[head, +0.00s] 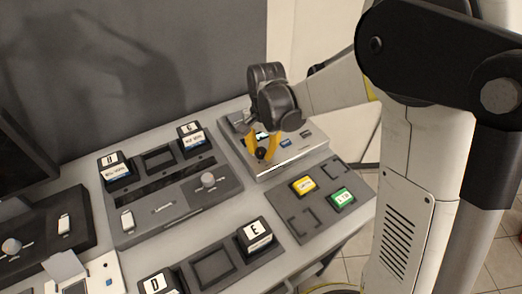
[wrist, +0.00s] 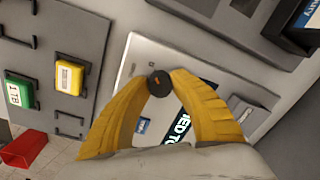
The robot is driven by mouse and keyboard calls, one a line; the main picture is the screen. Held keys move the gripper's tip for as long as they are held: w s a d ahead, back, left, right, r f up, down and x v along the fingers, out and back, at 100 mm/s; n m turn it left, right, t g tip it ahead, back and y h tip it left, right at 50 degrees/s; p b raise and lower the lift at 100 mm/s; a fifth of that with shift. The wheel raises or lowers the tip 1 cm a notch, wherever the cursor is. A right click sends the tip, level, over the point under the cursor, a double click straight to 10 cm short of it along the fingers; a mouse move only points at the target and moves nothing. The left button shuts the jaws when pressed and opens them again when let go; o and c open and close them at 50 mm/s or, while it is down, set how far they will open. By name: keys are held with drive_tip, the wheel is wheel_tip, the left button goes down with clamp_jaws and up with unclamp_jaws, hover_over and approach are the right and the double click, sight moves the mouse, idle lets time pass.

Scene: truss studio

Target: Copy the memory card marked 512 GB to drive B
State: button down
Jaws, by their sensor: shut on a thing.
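My gripper (head: 262,152) is over the pale copier unit (head: 290,155) at the back right of the bench. In the wrist view its yellow fingers (wrist: 159,86) are shut on a small round black knob (wrist: 158,79) on the copier's top. A dark screen with white letters, partly "ED TO" (wrist: 182,138), lies behind the right finger. A small blue label (wrist: 143,126) shows on the copier; I cannot read it. A yellow card (head: 303,185) and a green card (head: 342,197) sit in the grey tray. The green one reads 1TB; the yellow one's print is unclear. No 512 GB marking is readable.
Black drives stand in docks: one with an unclear letter (head: 115,168), one perhaps C (head: 191,137), D (head: 157,283) and E (head: 257,237). The grey card tray (head: 322,222) has two empty outlined places. A red bin (wrist: 22,148) is on the floor.

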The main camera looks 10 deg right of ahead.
sight(263, 152)
drive_tip(key=c, duration=1.1)
unclamp_jaws()
drive_tip(key=r, duration=1.2)
drive_tip(key=shift+s+d, duration=0.25)
drive_tip(key=s+d+n+t, duration=0.2)
drive_tip(key=s+d, duration=0.1)
drive_tip(key=s, duration=0.2)
drive_tip(key=s+d+r+n+t, duration=0.1)
drive_tip(key=s+d+n+t, duration=0.1)
drive_tip(key=s+d, duration=0.2)
drive_tip(key=s+d+r+n+t, duration=0.1)
drive_tip(key=s+d+n+t, duration=0.1)
drive_tip(key=s, duration=0.5)
drive_tip(key=shift+s+d+r+n+t, duration=0.15)
drive_tip(key=shift+d+n+t, duration=0.25)
drive_tip(key=shift+d, duration=0.25)
